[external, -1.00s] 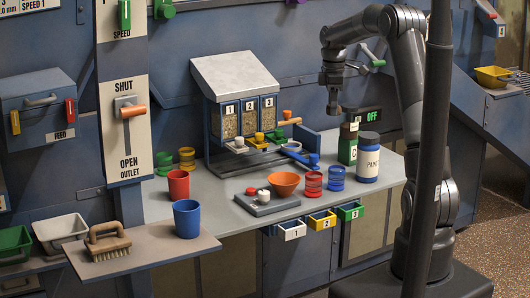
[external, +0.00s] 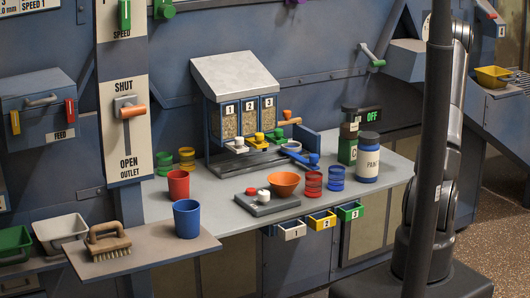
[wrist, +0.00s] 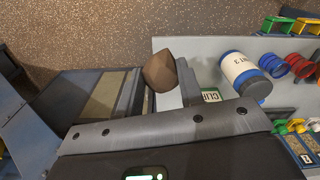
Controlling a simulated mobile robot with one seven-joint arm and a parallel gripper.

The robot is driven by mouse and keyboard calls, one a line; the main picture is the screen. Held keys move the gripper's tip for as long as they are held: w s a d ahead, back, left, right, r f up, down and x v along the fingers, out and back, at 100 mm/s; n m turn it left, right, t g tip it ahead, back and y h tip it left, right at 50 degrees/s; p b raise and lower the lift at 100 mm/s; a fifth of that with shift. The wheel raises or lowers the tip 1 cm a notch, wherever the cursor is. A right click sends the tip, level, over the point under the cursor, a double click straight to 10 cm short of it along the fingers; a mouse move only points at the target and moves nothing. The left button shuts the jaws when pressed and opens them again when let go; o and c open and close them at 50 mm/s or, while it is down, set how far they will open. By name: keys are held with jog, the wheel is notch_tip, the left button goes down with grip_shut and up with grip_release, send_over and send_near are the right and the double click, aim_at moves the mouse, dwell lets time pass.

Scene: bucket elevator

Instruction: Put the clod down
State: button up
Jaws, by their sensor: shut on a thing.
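The brown, angular clod (wrist: 160,70) shows in the wrist view, between the dark fingers of my gripper (wrist: 160,88). My gripper is shut on it. The clod is seen against the speckled floor and the edge of the grey bench. In the external view neither the clod nor my gripper can be made out; the arm is at the right, partly behind a dark post.
The grey bench (external: 225,212) holds a paint can (external: 368,158), a green container (external: 348,150), an orange bowl (external: 284,184) and several cups. A yellow tray (external: 492,77) sits at the far right. A dark post (external: 432,170) stands in front of my arm. Small drawers (external: 321,219) stick out below the bench.

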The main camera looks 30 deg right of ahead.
notch_tip(320, 180, down, 10)
send_over(403, 168)
notch_tip(403, 168, down, 7)
jog(key=shift+s+f, duration=0.1)
jog(key=shift+a+f, duration=0.1)
jog(key=shift+f, duration=1.95)
jog(key=shift+f, duration=0.15)
jog(key=o, duration=1)
